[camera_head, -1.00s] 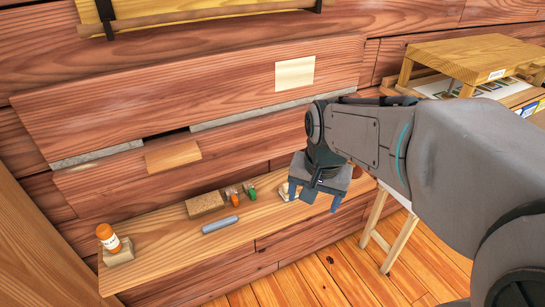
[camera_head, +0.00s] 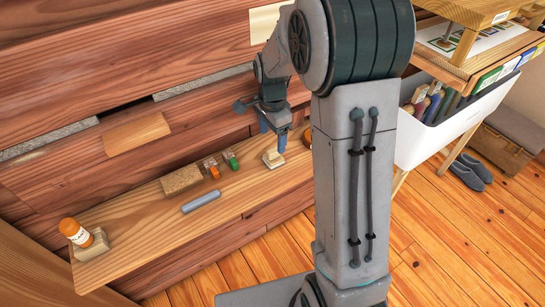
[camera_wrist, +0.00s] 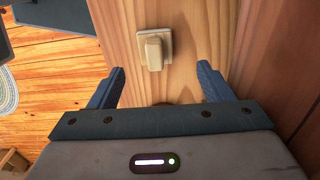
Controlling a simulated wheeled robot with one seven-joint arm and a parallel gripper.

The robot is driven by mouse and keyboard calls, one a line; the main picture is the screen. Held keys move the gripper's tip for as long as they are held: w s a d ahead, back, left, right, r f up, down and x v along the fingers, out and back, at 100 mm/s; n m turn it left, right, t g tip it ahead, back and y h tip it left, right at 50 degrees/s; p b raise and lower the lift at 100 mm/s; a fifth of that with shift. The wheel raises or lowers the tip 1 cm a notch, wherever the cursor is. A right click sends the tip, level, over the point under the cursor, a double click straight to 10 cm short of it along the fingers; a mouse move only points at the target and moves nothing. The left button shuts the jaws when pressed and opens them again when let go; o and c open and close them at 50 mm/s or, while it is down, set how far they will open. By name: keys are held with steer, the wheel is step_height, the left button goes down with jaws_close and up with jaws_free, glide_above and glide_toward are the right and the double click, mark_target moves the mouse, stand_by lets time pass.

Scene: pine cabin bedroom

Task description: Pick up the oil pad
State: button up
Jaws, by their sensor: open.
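A small cream block with a raised grip on top (camera_head: 273,158) lies on the wooden shelf; it looks like the oil pad, though no label shows. It also appears in the wrist view (camera_wrist: 153,50), ahead of and between the two blue fingers. My gripper (camera_head: 273,134) is just above the block in the head view. In the wrist view my gripper (camera_wrist: 160,82) is open, with nothing between its fingertips. I cannot tell whether a finger touches the block.
The shelf (camera_head: 140,212) also bears a cork block (camera_head: 182,180), a grey bar (camera_head: 201,202), small orange-capped (camera_head: 214,171) and green-capped (camera_head: 232,161) bottles, and an orange bottle (camera_head: 74,232) by a wooden block. A brown round thing (camera_head: 307,138) is near my gripper. A plank wall rises behind.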

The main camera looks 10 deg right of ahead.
mark_target(273, 150)
steer(key=f, duration=0.6)
steer(key=shift+s, duration=0.4)
steer(key=shift+f, duration=0.55)
steer(key=c, duration=1.1)
